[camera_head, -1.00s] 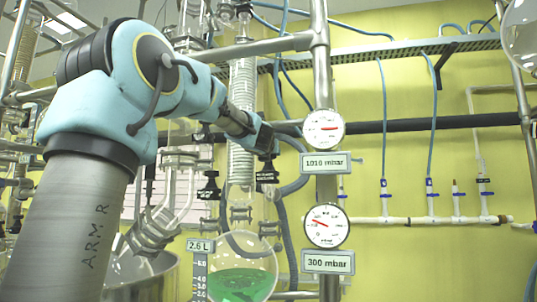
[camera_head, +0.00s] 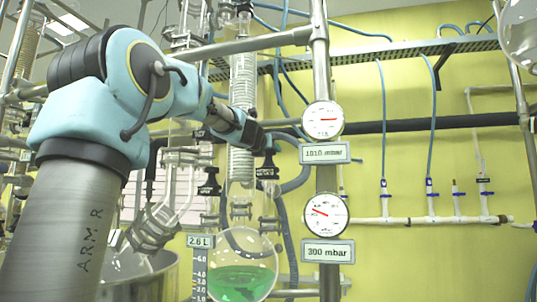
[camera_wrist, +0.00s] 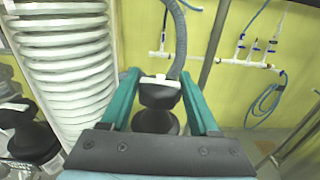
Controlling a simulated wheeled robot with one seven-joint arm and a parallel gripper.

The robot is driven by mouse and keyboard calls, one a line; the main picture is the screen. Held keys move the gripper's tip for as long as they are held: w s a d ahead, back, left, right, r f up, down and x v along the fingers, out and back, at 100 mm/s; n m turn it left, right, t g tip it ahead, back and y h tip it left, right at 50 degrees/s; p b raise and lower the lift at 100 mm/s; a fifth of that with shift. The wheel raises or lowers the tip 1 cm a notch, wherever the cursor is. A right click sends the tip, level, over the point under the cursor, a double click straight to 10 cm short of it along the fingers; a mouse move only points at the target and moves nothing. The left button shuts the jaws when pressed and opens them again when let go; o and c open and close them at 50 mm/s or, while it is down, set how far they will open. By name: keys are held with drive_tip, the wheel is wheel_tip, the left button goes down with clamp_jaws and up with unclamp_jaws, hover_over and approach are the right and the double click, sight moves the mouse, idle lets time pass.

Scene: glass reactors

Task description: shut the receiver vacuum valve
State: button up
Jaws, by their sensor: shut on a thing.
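A black valve knob (camera_wrist: 160,96) with a pale cap on top sits between the teal fingers of my gripper (camera_wrist: 160,84) in the wrist view. The fingers are shut on it, one on each side. A wider black part shows just below the knob, and the dark palm hides what lies nearer. In the head view my gripper (camera_head: 266,150) points down at the black valve (camera_head: 267,174) beside the glass coil. Below it hangs a round receiver flask (camera_head: 242,262) with green liquid. I cannot tell the valve's turn position.
An upper gauge (camera_head: 322,120) is labelled 1010 mbar and a lower gauge (camera_head: 320,214) 300 mbar, both on a steel post right of my gripper. A second black valve (camera_head: 209,182) is to the left. The glass coil (camera_wrist: 66,60) is close on the left in the wrist view.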

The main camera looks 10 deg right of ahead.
drive_tip(key=shift+f+m+g+h+b, duration=0.1)
drive_tip(key=shift+m+g+h+b, duration=0.2)
drive_tip(key=shift+m+g+h, duration=0.15)
drive_tip(key=m+g+h, duration=0.1)
drive_tip(key=m+g+h+b, duration=0.1)
drive_tip(key=h, duration=0.1)
drive_tip(key=shift+w+a+m+g+h, duration=0.1)
drive_tip(key=shift+w+m+g+h, duration=0.05)
drive_tip(key=shift+m+g+h, duration=0.15)
drive_tip(key=m+g+h, duration=0.2)
drive_tip(key=shift+r+g+p, duration=0.2)
drive_tip(key=shift+g+p, duration=0.15)
drive_tip(key=shift+p, duration=0.05)
drive_tip(key=shift+m+g+h+p, duration=0.55)
drive_tip(key=shift+m+g+p, duration=0.1)
drive_tip(key=shift+m+g, duration=0.4)
drive_tip(key=shift+f+g, duration=0.1)
drive_tip(key=shift+g, duration=0.15)
drive_tip(key=o, duration=1.4)
